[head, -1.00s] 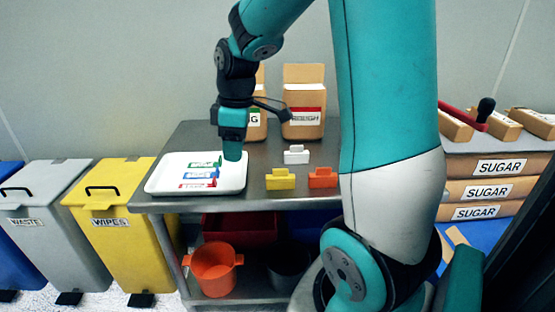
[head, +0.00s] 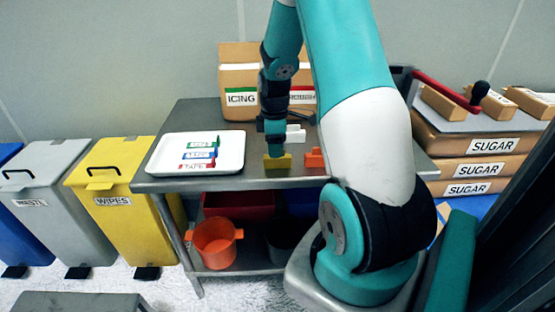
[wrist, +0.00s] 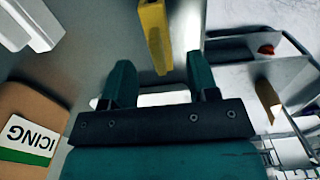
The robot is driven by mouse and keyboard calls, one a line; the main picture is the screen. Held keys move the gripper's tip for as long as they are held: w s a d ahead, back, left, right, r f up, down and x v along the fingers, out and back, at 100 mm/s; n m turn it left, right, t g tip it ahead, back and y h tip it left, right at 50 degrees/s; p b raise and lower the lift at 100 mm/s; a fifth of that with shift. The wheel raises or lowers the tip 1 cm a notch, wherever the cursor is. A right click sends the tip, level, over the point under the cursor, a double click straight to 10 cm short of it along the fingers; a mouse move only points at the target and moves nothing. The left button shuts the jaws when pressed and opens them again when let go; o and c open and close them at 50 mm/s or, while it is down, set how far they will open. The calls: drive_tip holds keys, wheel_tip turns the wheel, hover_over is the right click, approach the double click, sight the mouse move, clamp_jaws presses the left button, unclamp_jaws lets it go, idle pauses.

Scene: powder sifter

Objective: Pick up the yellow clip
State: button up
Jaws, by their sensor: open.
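The yellow clip (head: 277,163) sits on the metal table near its front edge, partly covered by my gripper (head: 275,148). In the wrist view the yellow clip (wrist: 154,35) shows at the top, in line with the gap between my two fingers. My gripper (wrist: 162,76) is open, and the gap holds nothing that I can see. In the head view it points down just above the clip; I cannot tell whether it touches it.
An orange clip (head: 314,158) stands close to the right, and a white clip (head: 296,133) stands behind. A white tray (head: 160,165) with several labelled clips lies left on the table (head: 205,108). The ICING box (head: 238,82) stands at the back.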

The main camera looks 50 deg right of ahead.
drive_tip(key=f, duration=0.5)
drive_tip(key=shift+s+d+f, duration=0.1)
drive_tip(key=shift+s+d, duration=0.15)
drive_tip(key=shift+c, duration=0.2)
drive_tip(key=c, duration=1)
